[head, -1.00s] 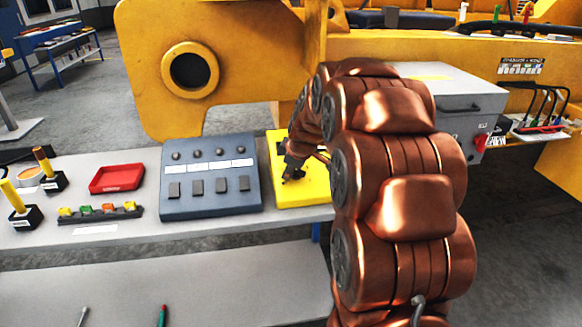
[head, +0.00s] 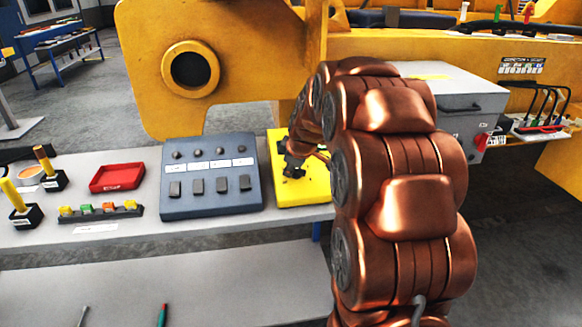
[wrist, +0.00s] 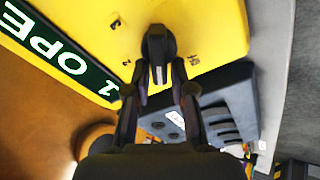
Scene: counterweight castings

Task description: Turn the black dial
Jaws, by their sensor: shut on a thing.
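The black dial (wrist: 159,42) stands on a yellow panel (wrist: 215,25) in the wrist view. My gripper (wrist: 159,68) has one finger on each side of the dial and is shut on it. There the gripper and arm hide the dial.
A blue-grey switch box (head: 210,205) sits close left of the panel. A red tray (head: 117,178), a rack of coloured pieces (head: 100,211) and yellow-handled posts stand farther left. A yellow machine frame (head: 225,70) rises behind. A grey box (head: 450,95) is at the right.

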